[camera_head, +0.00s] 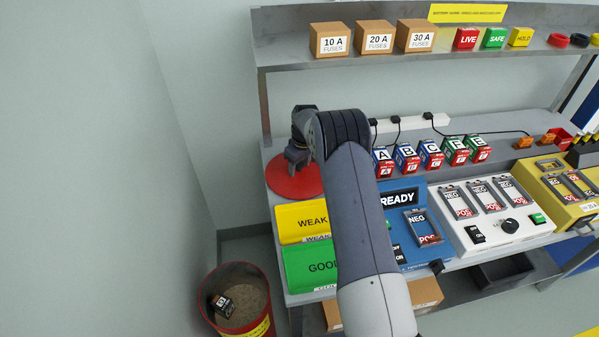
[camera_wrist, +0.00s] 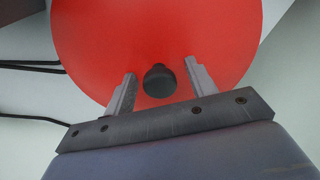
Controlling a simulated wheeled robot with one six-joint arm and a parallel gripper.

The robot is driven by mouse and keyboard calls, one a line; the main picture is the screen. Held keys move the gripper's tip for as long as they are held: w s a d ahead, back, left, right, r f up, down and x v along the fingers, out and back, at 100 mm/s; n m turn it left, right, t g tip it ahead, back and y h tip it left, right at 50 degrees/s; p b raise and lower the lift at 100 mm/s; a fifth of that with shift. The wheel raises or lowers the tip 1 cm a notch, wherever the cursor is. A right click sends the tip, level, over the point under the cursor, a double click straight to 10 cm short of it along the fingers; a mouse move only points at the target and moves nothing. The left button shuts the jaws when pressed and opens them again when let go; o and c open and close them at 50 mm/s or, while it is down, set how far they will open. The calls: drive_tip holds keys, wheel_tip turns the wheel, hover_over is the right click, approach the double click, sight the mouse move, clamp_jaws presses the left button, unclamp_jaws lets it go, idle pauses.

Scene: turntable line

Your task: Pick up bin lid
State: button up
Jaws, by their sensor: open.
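The bin lid is a round red disc (camera_head: 291,181) on the left end of the workbench, partly covered by my arm in the head view. In the wrist view the red lid (camera_wrist: 85,45) fills the upper middle, with a round dark knob (camera_wrist: 159,81) at its centre. My gripper (camera_wrist: 161,72) is open over the lid, one finger on each side of the knob, with gaps showing on both sides. I cannot tell how far the fingertips are above the lid. In the head view my gripper (camera_head: 297,160) points down at the lid.
A red bin (camera_head: 209,283) with sandy filling and a dark item inside stands open on the floor at lower left. Yellow WEAK (camera_head: 300,222) and green GOOD (camera_head: 308,266) trays lie in front of the lid. Lettered blocks (camera_head: 407,158) stand to the right. A shelf (camera_head: 290,48) with fuse boxes hangs above.

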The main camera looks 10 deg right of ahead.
drive_tip(key=c, duration=1.1)
drive_tip(key=shift+c, duration=0.3)
drive_tip(key=shift+r, duration=0.1)
